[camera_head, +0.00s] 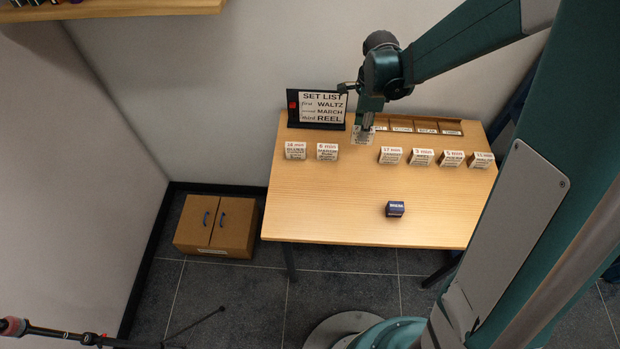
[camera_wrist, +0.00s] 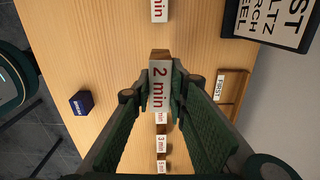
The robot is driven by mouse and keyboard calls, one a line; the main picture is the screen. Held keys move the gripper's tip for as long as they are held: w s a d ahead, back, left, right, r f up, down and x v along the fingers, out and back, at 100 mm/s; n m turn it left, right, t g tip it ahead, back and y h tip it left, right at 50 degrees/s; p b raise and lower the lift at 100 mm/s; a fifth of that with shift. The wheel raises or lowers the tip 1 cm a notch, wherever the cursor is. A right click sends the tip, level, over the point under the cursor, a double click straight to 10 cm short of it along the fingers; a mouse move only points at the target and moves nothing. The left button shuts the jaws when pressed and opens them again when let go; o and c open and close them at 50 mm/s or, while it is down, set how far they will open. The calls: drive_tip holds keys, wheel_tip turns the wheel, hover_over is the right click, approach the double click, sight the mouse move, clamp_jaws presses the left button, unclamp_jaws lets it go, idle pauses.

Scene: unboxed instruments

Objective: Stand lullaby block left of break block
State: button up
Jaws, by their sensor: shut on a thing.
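My gripper (camera_head: 364,122) is shut on a white-faced block with a wooden top or back, the "2 min" block (camera_wrist: 158,85). In the head view this held block (camera_head: 362,137) is small, and its name cannot be read, so I cannot tell whether it is the lullaby block. It looks slightly above the line of the other blocks, over a gap in the row. The dark blue break block (camera_head: 395,209) stands alone on the table nearer the front. It also shows in the wrist view (camera_wrist: 82,102), apart from my gripper.
Several white-labelled blocks form a row, with the "6 min" block (camera_head: 327,151) left of the gap and the "17 min" block (camera_head: 390,155) right of it. Behind are a set list sign (camera_head: 322,107) and a labelled wooden rack (camera_head: 428,127). The table front (camera_head: 320,215) is clear.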

drive_tip(key=s+a, duration=2.1)
drive_tip(key=a, duration=0.1)
drive_tip(key=shift+a+r, duration=0.15)
drive_tip(key=shift+a, duration=0.05)
drive_tip(key=shift+f+b, duration=0.55)
drive_tip(key=shift+f, duration=2.4)
drive_tip(key=shift+f, duration=0.1)
drive_tip(key=shift+f+b, duration=0.5)
drive_tip(key=shift+f, duration=1.45)
drive_tip(key=shift+f, duration=0.2)
drive_tip(key=o, duration=0.9)
